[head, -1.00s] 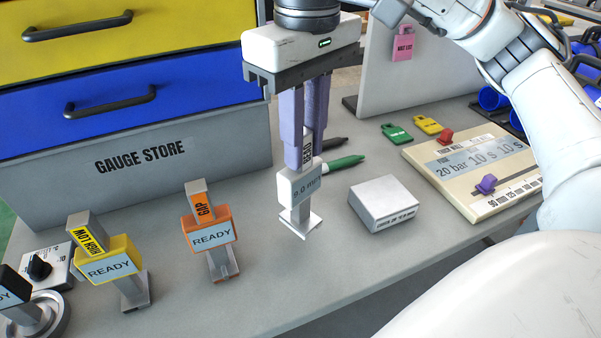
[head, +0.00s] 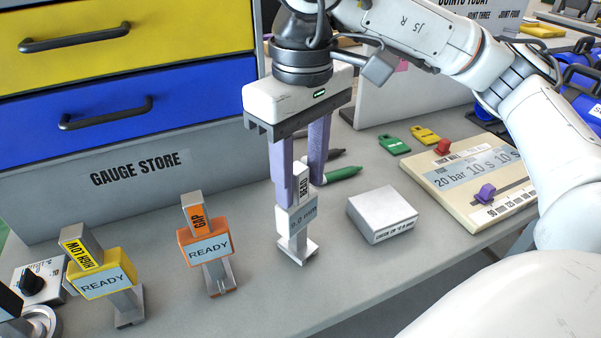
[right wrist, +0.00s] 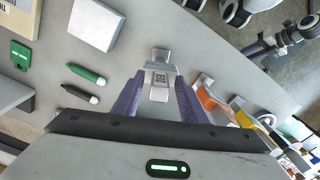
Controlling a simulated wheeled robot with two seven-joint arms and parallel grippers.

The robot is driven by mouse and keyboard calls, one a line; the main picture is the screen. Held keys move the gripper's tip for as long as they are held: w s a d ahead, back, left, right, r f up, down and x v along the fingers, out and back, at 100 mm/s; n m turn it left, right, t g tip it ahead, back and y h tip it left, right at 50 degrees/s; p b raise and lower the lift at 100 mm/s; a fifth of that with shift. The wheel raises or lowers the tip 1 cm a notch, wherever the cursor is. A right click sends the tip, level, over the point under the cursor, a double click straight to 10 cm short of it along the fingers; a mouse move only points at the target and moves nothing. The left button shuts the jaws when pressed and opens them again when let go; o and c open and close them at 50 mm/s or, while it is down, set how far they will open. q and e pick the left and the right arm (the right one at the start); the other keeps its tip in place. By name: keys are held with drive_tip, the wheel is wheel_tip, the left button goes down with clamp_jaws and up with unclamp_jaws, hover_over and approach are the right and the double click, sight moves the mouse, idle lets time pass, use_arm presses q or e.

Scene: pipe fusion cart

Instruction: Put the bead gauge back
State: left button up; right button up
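The bead gauge (head: 296,219) has a white-grey body with a "0.0 mm" display and a "BEAD" label on its stem. It stands upright on the grey bench, right of the orange gap gauge (head: 206,248). My right gripper (head: 296,185) is above it with its purple fingers spread, one on each side of the stem. In the right wrist view the bead gauge (right wrist: 160,78) shows between the fingertips, with gaps beside it.
The yellow high-low gauge (head: 103,281) stands left of the orange gauge. A white box (head: 382,212) sits right of the bead gauge, and a green marker (head: 335,174) lies behind it. The grey "GAUGE STORE" panel (head: 140,190) rises behind. The bench's front edge is clear.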

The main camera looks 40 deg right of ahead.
use_arm(q)
drive_tip(key=shift+s+r, duration=0.1)
use_arm(e)
drive_tip(key=shift+r, duration=0.15)
